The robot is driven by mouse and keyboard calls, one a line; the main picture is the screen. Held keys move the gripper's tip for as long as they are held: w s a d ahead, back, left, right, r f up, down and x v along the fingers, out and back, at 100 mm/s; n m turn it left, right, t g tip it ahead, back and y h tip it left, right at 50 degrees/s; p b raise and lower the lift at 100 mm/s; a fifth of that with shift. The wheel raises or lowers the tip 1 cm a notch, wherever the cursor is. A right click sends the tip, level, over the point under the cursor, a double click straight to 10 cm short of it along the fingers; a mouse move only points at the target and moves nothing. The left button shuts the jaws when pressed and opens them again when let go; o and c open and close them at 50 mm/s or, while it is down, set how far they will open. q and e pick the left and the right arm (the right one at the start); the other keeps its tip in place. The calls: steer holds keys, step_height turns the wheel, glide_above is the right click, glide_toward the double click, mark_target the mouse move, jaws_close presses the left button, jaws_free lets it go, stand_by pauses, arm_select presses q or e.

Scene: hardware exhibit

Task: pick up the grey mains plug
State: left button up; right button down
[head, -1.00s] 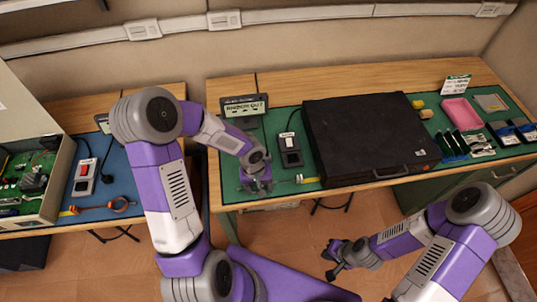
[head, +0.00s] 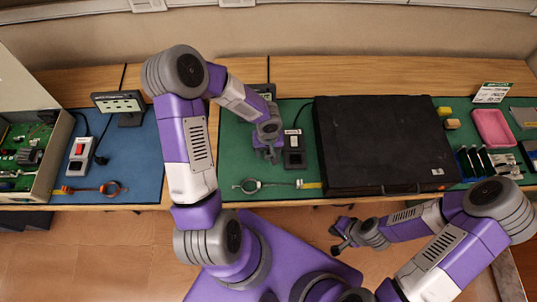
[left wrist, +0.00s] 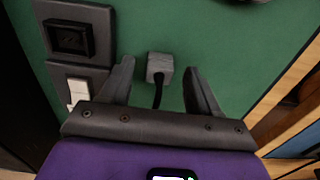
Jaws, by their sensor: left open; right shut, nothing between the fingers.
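The grey mains plug (left wrist: 160,63) is a small grey block with a black cord, on the green mat (left wrist: 215,30) in the left wrist view. My left gripper (left wrist: 159,72) is open, with one finger on each side of the plug and a gap to both. In the head view my left gripper (head: 268,155) is low over the green mat, left of the black case, and hides the plug. My right gripper (head: 340,240) is shut and empty, out in front of the bench.
A socket and switch unit (head: 293,148) stands just right of my left gripper, also in the left wrist view (left wrist: 68,38). A large black case (head: 385,145) fills the bench middle. A grey ring (head: 249,186) lies near the front edge. A blue mat (head: 135,155) lies left.

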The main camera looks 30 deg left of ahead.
arm_select(q)
steer(key=shift+f, duration=0.7)
steer(key=c, duration=0.8)
steer(key=shift+r, duration=0.15)
